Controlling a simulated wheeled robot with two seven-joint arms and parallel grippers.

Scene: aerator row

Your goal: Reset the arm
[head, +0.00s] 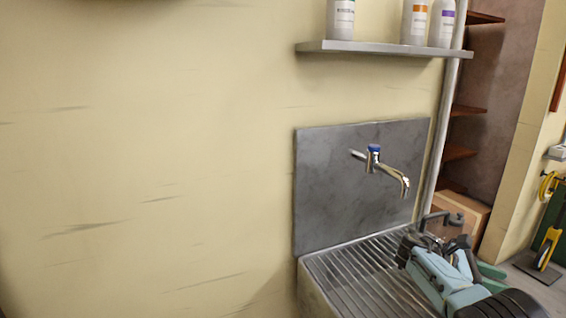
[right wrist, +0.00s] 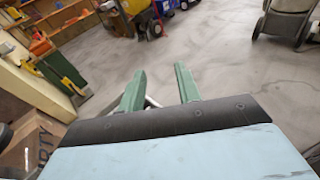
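My right arm comes in at the lower right of the head view, over the right part of the ribbed sink. Its gripper (head: 491,277) is partly hidden behind my own arm, with green fingers showing at the right. In the right wrist view the two green fingers (right wrist: 160,82) stand apart with nothing held between them, and open floor shows beyond. My left arm and gripper are not in view.
A chrome tap (head: 390,172) with a blue cap sticks out from a grey wall panel (head: 325,190) above the ribbed sink (head: 345,275). A shelf (head: 370,48) above holds bottles. A cardboard box (head: 465,215) stands right of the sink; it also shows in the right wrist view (right wrist: 32,150).

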